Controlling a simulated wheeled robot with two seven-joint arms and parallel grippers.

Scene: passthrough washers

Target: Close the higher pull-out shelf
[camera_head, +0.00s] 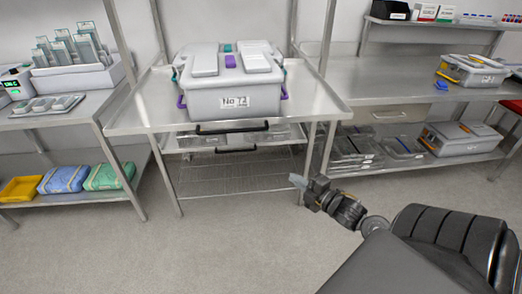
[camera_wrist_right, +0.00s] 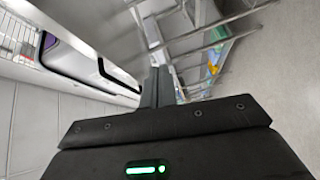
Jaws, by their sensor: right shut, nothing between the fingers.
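The higher pull-out shelf (camera_head: 185,140) is under the steel table in the head view. Its black handle (camera_head: 232,128) looks wider and nearer than the lower handle (camera_head: 236,150), so it seems to stick out further. How far it is out is partly hidden by the tabletop. My right gripper (camera_head: 297,181) is in front of the table, to the right of and below the handles, apart from them. Its fingers (camera_wrist_right: 157,86) are together and empty in the right wrist view. My left gripper is not in view.
A grey box labelled No 72 (camera_head: 235,101) stands on the steel tabletop (camera_head: 135,115). A wire rack (camera_head: 235,178) is below the shelves. Table legs (camera_head: 309,150) stand near my right gripper. The floor (camera_head: 220,240) in front is clear.

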